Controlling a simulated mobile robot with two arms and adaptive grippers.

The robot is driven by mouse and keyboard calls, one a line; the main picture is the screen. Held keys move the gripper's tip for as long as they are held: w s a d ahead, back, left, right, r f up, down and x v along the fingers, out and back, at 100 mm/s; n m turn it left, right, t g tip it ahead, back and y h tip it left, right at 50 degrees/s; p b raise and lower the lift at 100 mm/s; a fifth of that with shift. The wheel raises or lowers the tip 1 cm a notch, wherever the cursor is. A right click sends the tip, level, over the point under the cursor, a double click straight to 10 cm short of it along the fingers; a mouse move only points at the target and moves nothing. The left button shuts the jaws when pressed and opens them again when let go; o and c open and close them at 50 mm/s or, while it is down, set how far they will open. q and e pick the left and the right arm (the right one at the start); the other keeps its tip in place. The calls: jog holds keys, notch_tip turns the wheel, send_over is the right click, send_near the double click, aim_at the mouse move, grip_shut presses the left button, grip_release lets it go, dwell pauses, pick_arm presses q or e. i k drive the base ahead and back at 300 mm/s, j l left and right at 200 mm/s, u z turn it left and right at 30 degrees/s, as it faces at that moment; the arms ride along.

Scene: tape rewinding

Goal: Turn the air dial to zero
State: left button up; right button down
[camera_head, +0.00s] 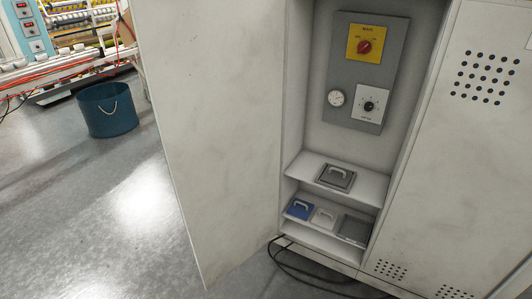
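The air dial appears to be the small black knob (369,106) on a white plate at the lower right of a grey panel (350,72). The panel is on the back wall inside the open cabinet. The knob's markings are too small to read. A round white gauge (336,98) sits to the left of the knob. A red rotary switch (364,47) on a yellow plate is above them. Neither of my grippers shows in the head view.
The cabinet's left door (220,120) stands open; the right door (465,150) looks shut. Shelves hold a grey handled block (335,177), a blue one (299,208) and others. Black cables (290,265) lie on the floor. A teal bucket (106,112) stands at left on open floor.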

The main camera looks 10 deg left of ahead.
aim_at(368, 106)
jog(key=i+j+z, duration=0.15)
jog(key=j+z, duration=1.35)
jog(key=j, duration=0.25)
jog(key=k+j, duration=0.1)
jog(key=j, duration=0.85)
jog(key=k+j+z, duration=0.1)
jog(key=j, duration=0.35)
jog(key=k+j, duration=0.15)
jog(key=j, duration=0.35)
jog(key=j+z, duration=0.1)
jog(key=j, duration=0.35)
jog(key=k+l, duration=0.4)
jog(key=i+l, duration=0.25)
jog(key=i+l+u, duration=0.1)
jog(key=l, duration=0.35)
jog(key=i+l+u, duration=0.1)
jog(key=i+l, duration=0.45)
jog(key=l, duration=0.2)
jog(key=i+l+u, duration=0.1)
jog(key=l, duration=0.25)
jog(key=i+l, duration=0.3)
jog(key=l+u, duration=0.05)
jog(key=l, duration=0.05)
